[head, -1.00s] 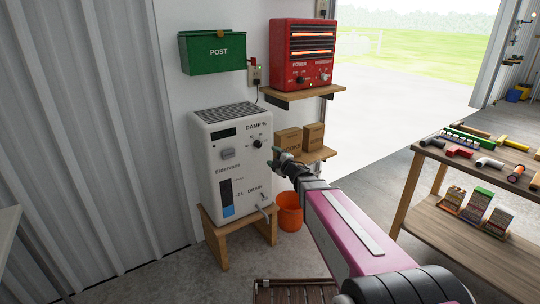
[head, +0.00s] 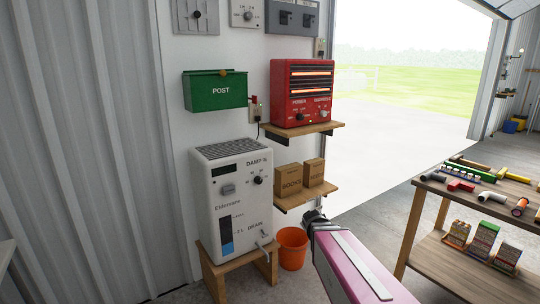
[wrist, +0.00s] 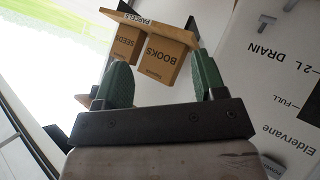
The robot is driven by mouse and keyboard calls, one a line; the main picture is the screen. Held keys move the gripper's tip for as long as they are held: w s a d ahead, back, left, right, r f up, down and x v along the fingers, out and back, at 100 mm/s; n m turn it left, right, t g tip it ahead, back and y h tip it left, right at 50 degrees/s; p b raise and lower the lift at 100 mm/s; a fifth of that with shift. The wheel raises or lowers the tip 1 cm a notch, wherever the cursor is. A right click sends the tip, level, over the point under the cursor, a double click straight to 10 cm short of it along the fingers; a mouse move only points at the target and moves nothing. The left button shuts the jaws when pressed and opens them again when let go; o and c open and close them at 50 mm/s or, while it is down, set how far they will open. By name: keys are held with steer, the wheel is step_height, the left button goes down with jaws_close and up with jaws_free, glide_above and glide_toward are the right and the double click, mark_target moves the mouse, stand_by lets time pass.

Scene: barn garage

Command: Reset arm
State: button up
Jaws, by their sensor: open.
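My gripper (wrist: 160,85) shows in the wrist view with its two green fingers spread apart and nothing between them. The white dehumidifier (head: 232,180) stands on a wooden stand to the left, apart from my arm. It also fills the right of the wrist view (wrist: 285,75).
A shelf (head: 308,196) with two cardboard boxes (head: 289,181) is on the wall, below a red heater (head: 302,92) on another shelf. An orange bucket (head: 291,250) stands on the floor. A workbench (head: 465,215) with pipe pieces is at right. A green post box (head: 215,91) hangs above.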

steer(key=s+f+m+g+y, duration=0.1)
steer(key=s+f+m+g, duration=0.2)
steer(key=s, duration=0.6)
steer(key=s+f+m+g, duration=0.2)
steer(key=s+f+g, duration=0.1)
steer(key=s+g, duration=0.4)
steer(key=shift+s+d+m+y, duration=0.2)
steer(key=shift+s+m+y, duration=0.2)
steer(key=shift+s, duration=0.85)
steer(key=shift+f, duration=0.1)
